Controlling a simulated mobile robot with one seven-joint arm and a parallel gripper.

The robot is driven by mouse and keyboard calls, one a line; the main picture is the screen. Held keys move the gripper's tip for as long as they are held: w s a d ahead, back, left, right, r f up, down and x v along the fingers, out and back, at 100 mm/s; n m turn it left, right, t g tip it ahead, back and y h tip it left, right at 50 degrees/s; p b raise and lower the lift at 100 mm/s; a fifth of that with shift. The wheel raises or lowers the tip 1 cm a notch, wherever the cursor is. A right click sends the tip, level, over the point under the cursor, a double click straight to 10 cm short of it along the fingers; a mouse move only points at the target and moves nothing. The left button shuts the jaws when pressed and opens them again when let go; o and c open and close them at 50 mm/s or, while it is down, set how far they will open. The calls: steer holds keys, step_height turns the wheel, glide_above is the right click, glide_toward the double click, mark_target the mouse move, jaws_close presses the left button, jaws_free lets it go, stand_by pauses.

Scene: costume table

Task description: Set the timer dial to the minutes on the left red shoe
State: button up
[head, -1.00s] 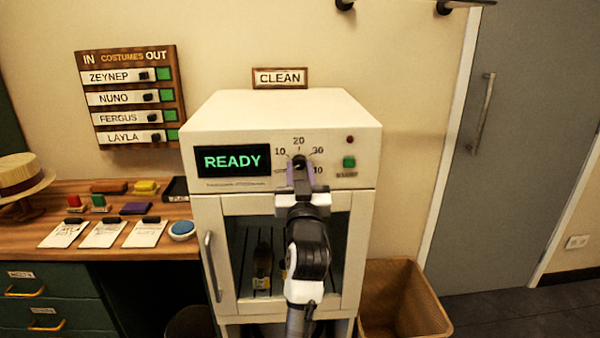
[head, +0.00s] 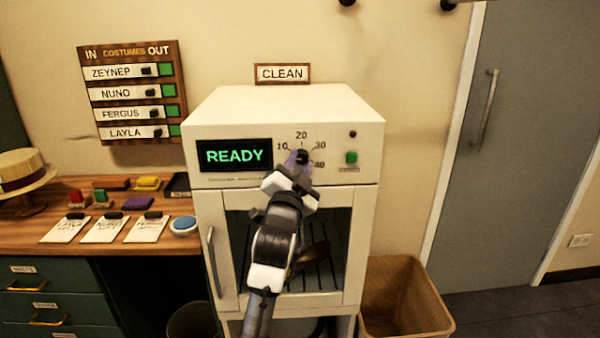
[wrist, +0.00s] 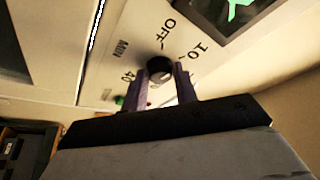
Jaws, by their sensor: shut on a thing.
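The timer dial (head: 302,157) is a small black knob on the white cabinet's front panel, with 10, 20, 30 and 40 around it. It also shows in the wrist view (wrist: 159,66), where OFF and MIN are readable too. My gripper (head: 300,160) is shut on the dial, one purple finger on each side, as the wrist view (wrist: 162,82) shows. I cannot tell which number the dial points to. A dark brown shape (head: 314,257) shows behind the cabinet's glass, partly hidden by my arm. I cannot make out a red shoe or any minutes on it.
The white cabinet (head: 280,105) has a display (head: 234,155) reading READY and a green button (head: 351,157) right of the dial. Its door is closed. A desk (head: 70,215) with tags and small blocks stands left. A bin (head: 405,300) stands right.

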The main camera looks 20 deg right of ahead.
steer(key=shift+a+r+m+g+h+b, duration=0.1)
steer(key=shift+m+g+h+b, duration=0.4)
steer(key=shift+m, duration=1.5)
steer(key=shift+g+b, duration=0.3)
steer(key=shift+b, duration=0.05)
steer(key=o, duration=1)
steer(key=shift+c, duration=0.2)
steer(key=shift+s+a, duration=0.25)
steer(key=shift+s, duration=0.1)
steer(key=b+v, duration=0.4)
steer(key=v, duration=0.8)
steer(key=shift+s, duration=0.4)
